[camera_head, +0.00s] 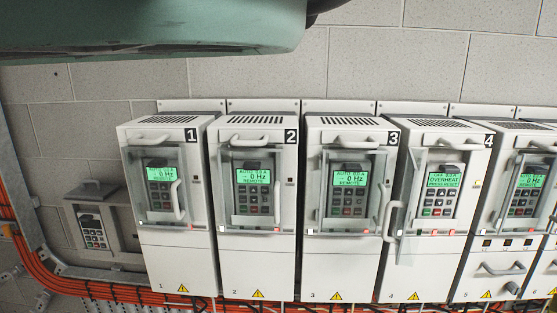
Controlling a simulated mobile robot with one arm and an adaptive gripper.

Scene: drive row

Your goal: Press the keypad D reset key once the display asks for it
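Several white drive cabinets stand in a row, each with a keypad and a lit green display. No letter D is legible on any keypad. On drive 4, the display (443,181) seems to read OVERHEAT and PRESS RESET. Its keypad (438,205) has small keys below the display, a green one and red ones among them. The clear door of drive 4 (407,205) looks swung open to the left, its handle toward drive 3. Drives 1 (160,187), 2 (253,190) and 3 (348,190) show 0 Hz and REMOTE behind clear doors. My gripper is not in view.
A recessed wall box (122,238) at the left holds a separate dark keypad (93,232). Orange cables (80,287) run along the bottom. Drive 5 (503,205) and part of drive 6 are at the right. Door handles stick out from the fronts.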

